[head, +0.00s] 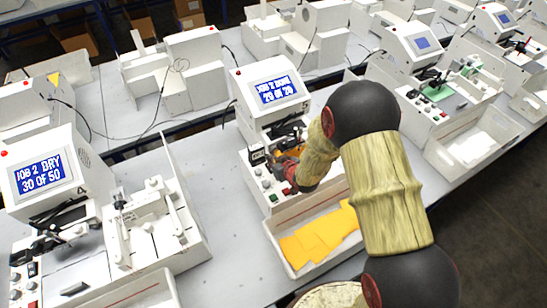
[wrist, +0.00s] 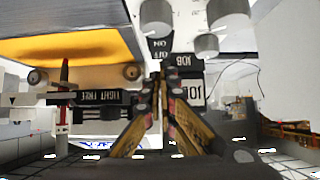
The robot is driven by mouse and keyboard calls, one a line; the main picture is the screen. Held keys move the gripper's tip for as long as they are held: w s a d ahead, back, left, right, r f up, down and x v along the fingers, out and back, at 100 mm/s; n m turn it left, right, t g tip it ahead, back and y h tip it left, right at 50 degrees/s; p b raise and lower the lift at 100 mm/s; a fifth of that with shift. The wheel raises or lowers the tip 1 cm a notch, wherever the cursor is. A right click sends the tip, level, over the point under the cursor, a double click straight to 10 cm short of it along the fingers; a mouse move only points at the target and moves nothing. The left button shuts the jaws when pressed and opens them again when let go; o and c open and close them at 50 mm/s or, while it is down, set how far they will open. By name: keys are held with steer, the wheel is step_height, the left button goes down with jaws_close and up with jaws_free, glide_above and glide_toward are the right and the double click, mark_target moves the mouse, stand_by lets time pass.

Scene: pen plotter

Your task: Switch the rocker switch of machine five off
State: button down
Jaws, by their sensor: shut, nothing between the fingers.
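The machine (head: 262,105) in the middle of the head view has a lit screen (head: 277,90) reading "JOB 2 DONE 20 OF 20". No machine number is readable. A small black-and-white part (head: 257,154), possibly the rocker switch, sits at the upper end of its control strip. My gripper (head: 272,160) is beside it, over the front of the machine.
Round buttons (head: 265,184) line the control strip below the gripper. Yellow sheets (head: 318,238) lie in the white tray in front. A machine reading "JOB 2 DRY 30 OF 50" (head: 42,173) stands at left. Another machine (head: 422,55) stands at upper right.

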steer(key=shift+f, duration=0.45)
steer(key=shift+w, duration=0.1)
steer(key=shift+w+a+f+g+p, duration=0.1)
steer(key=shift+w+a+g+p, duration=0.15)
steer(key=shift+g+p, duration=0.45)
steer(key=shift+d+f, duration=0.1)
steer(key=shift+f, duration=0.1)
steer(key=shift+s, duration=0.15)
steer(key=shift+s+d+f+b, duration=0.1)
steer(key=shift+s+d+b, duration=0.1)
steer(key=shift+s, duration=0.2)
steer(key=shift+s+d+f+b, duration=0.1)
steer(key=shift+s+d+b, duration=0.05)
steer(key=shift+s, duration=0.25)
steer(key=shift+r, duration=0.1)
